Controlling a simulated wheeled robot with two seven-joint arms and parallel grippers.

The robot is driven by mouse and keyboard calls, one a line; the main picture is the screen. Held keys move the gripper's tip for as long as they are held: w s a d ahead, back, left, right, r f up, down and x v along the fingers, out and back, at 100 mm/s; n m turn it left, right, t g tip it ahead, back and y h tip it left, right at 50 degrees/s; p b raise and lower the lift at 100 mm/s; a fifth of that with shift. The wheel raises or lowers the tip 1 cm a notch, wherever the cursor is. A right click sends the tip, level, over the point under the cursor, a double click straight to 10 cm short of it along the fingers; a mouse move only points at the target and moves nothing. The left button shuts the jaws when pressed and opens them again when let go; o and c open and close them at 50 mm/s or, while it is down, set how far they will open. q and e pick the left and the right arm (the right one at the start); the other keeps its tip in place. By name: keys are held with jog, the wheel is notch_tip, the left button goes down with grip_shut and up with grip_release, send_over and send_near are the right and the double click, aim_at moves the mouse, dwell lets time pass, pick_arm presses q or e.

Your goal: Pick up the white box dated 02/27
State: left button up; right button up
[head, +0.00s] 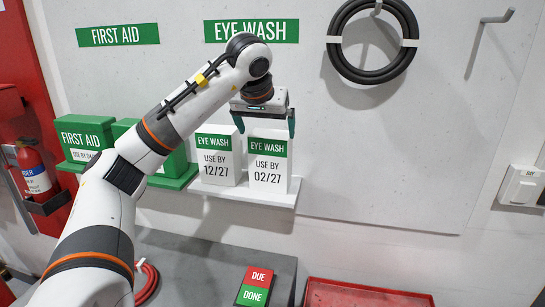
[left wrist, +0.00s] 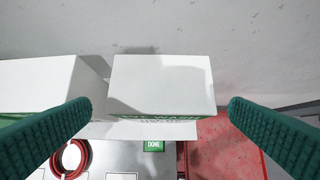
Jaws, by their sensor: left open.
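The white box dated 02/27 (head: 268,166) stands upright on the white shelf (head: 225,195) under the EYE WASH sign, with a green band across its top front. The white box dated 12/27 (head: 217,160) stands just left of it. My left gripper (head: 263,118) is open above the 02/27 box. In the left wrist view the top of the 02/27 box (left wrist: 162,85) lies between the two green fingers (left wrist: 160,117), with a gap on each side. The 12/27 box (left wrist: 45,85) shows at the left, near the left finger. My right gripper is not seen.
Green FIRST AID boxes (head: 84,135) sit on a green shelf to the left, partly behind my arm. A fire extinguisher (head: 34,170) hangs far left. A black hose coil (head: 373,40) hangs upper right. A DUE/DONE block (head: 255,286) and a red tray (head: 365,295) are below.

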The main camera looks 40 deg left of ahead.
aim_at(267, 136)
pick_arm(q)
jog(key=x, duration=0.3)
jog(key=shift+a, duration=0.1)
jog(key=p+x, duration=0.1)
jog(key=x, duration=0.1)
jog(key=p+x, duration=0.2)
jog(key=x, duration=0.1)
jog(key=shift+w+r, duration=0.2)
jog(key=shift+w, duration=0.1)
jog(key=shift+w+a+f, duration=0.1)
jog(key=shift+w+f, duration=0.05)
jog(key=shift+f, duration=0.1)
jog(key=shift+r, duration=0.1)
jog(key=c, duration=1.1)
